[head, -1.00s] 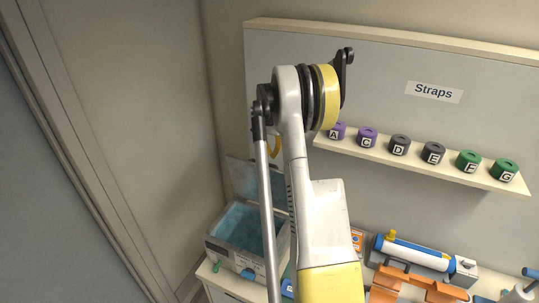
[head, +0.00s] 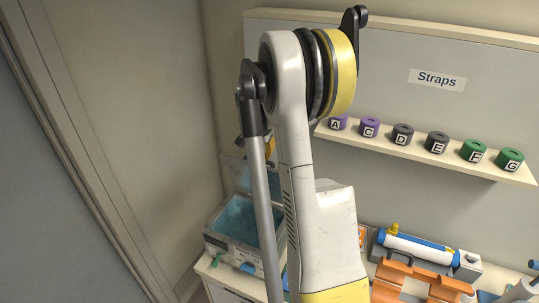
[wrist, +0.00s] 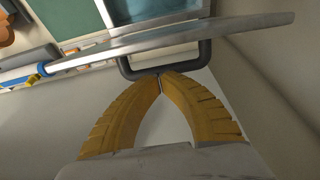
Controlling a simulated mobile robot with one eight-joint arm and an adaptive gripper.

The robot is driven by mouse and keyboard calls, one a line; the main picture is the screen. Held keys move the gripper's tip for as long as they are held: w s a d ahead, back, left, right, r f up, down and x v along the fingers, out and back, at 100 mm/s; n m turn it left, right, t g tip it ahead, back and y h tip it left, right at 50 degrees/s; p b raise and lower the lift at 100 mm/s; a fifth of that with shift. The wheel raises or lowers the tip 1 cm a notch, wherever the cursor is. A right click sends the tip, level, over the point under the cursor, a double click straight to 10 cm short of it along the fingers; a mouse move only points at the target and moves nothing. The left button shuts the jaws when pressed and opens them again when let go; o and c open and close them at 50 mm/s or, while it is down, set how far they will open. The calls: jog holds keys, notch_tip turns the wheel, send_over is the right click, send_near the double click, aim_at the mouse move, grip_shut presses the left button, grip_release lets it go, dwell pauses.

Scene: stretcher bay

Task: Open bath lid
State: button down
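The bath (head: 228,256) is a pale box with blue inside, at the lower left of the head view on the counter. Its lid (head: 236,174) stands raised at the back, partly hidden by my arm. In the wrist view the lid (wrist: 185,36) shows nearly edge-on, with a dark looped handle (wrist: 187,65) on it. My gripper (wrist: 160,77) has its yellow fingertips together at the handle's bar. I cannot tell whether the bar is between them. In the head view my arm mostly hides the gripper.
A shelf (head: 430,158) of lettered strap rolls is on the back wall. A blue and white cylinder (head: 418,247) and an orange holder (head: 425,279) stand at the lower right. A side wall (head: 165,130) is close left of the bath.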

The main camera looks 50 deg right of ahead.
jog(key=shift+s+a+f+h, duration=0.2)
jog(key=shift+a+h, duration=0.1)
jog(key=shift+a, duration=0.25)
jog(key=shift+r, duration=0.15)
jog(key=shift+w+d, duration=0.1)
jog(key=shift+d, duration=0.1)
jog(key=shift+a, duration=0.1)
dwell(0.4)
jog(key=v, duration=1.2)
